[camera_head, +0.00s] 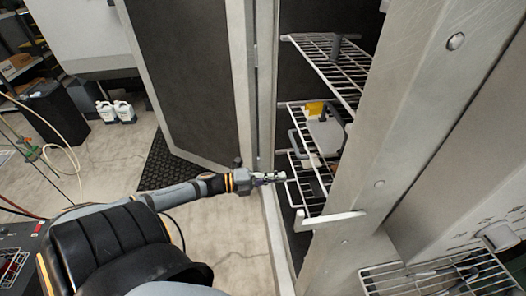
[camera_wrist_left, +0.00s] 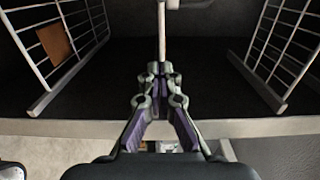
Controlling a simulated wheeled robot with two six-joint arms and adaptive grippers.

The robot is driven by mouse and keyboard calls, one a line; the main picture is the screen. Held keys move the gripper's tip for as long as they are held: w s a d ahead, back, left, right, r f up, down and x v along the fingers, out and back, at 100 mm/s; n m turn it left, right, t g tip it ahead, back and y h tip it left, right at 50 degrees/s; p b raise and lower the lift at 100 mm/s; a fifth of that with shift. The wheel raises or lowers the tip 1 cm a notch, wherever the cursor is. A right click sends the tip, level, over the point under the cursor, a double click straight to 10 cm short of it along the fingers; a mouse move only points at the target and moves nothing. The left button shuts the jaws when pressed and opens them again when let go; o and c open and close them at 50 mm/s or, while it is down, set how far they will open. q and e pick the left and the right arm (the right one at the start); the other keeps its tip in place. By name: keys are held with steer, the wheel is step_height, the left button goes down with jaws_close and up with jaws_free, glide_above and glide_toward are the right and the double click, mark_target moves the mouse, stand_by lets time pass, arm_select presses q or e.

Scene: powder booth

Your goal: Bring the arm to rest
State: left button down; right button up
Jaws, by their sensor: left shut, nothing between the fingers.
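My left arm reaches in from the lower left of the head view. Its gripper (camera_head: 270,179) is at the front edge of the open booth, beside the wire racks. In the left wrist view the gripper (camera_wrist_left: 160,75) has its fingers together with nothing between them. A thin pale bar runs straight up from behind the fingertips there; I cannot tell whether they touch it. My right gripper is in neither view.
Wire shelves (camera_head: 323,68) stand inside the booth, with a yellow item (camera_head: 314,108) and a grey box (camera_head: 327,136) on the middle one. A white handle (camera_head: 330,219) juts out below. The booth door (camera_head: 190,70) stands open at left. Two white jugs (camera_head: 115,111) stand on the floor.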

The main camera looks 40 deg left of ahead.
arm_select(q)
steer(key=s+a+f+n+t+y, duration=0.25)
steer(key=a+f+n+y, duration=0.45)
steer(key=a+f, duration=0.35)
steer(key=s+a+f+n+g+y, duration=0.3)
steer(key=s+f+n, duration=0.2)
steer(key=f, duration=0.5)
steer(key=s+a+f+n+g+y, duration=0.25)
steer(key=s+f+n, duration=0.25)
steer(key=f, duration=0.4)
steer(key=s+d+f+n+g, duration=0.4)
steer(key=s+d+f, duration=0.5)
steer(key=s, duration=0.3)
steer(key=s+d+f+n+g, duration=0.5)
steer(key=s+d+f, duration=0.5)
steer(key=s, duration=0.3)
steer(key=shift+f+p, duration=0.25)
steer(key=shift+p, duration=0.2)
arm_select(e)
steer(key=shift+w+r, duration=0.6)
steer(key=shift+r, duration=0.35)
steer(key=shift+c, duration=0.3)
